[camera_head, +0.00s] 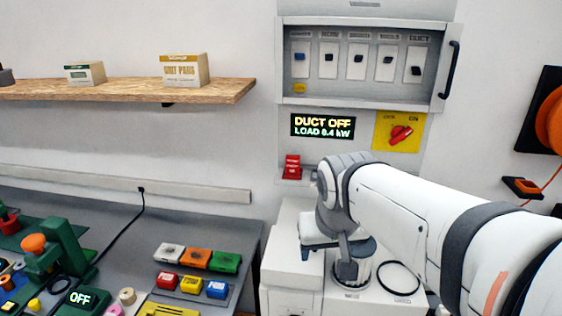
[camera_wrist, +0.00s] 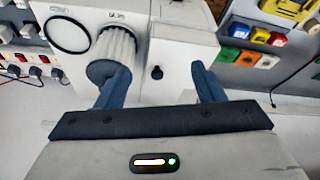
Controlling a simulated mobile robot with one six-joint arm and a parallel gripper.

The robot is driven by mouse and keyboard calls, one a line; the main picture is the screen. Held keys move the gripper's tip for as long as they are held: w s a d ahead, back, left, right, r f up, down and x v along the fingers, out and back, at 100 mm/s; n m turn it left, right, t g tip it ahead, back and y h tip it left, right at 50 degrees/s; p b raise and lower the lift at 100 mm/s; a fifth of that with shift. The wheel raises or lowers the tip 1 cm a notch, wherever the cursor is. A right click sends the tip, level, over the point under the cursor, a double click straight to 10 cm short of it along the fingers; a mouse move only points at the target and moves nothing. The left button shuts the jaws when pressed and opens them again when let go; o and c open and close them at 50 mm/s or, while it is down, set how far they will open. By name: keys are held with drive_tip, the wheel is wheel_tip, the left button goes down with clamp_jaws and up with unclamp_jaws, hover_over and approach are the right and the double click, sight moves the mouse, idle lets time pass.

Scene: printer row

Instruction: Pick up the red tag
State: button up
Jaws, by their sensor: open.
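A small red object, which looks like the red tag (camera_head: 292,167), sits on a little ledge below the lit display in the head view. I cannot make it out in the wrist view. My gripper (camera_head: 325,258) hangs below and to the right of it, over the white cabinet. In the wrist view my gripper (camera_wrist: 161,88) has its two blue fingers spread apart, with nothing held between them. The left finger overlaps a pale ribbed cylinder in the picture; I cannot tell whether they touch.
The white cabinet (camera_head: 291,274) stands below my gripper. A wall box (camera_head: 364,58) with switches hangs above the display (camera_head: 322,126). A yellow plate with a red rotary switch (camera_head: 400,134) is beside it. Coloured blocks (camera_head: 210,258) lie on the grey bench at left.

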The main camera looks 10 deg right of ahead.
drive_tip(key=w+r+m+t+h+p, duration=0.1)
drive_tip(key=w+r, duration=0.3)
drive_tip(key=w, duration=0.4)
drive_tip(key=w+r+m, duration=0.1)
drive_tip(key=w+r, duration=0.3)
drive_tip(key=w, duration=0.4)
drive_tip(key=m+t+p, duration=0.1)
drive_tip(key=p, duration=0.1)
approach(293, 156)
drive_tip(key=w+f, duration=0.1)
drive_tip(key=shift+h, duration=0.3)
drive_tip(key=p+x, duration=0.2)
drive_tip(key=x, duration=0.5)
drive_tip(key=shift+s+a+f, duration=0.15)
drive_tip(key=shift+s+f, duration=0.05)
drive_tip(key=shift+s, duration=0.1)
drive_tip(key=shift+c, duration=0.3)
drive_tip(key=c, duration=1)
drive_tip(key=shift+r, duration=0.1)
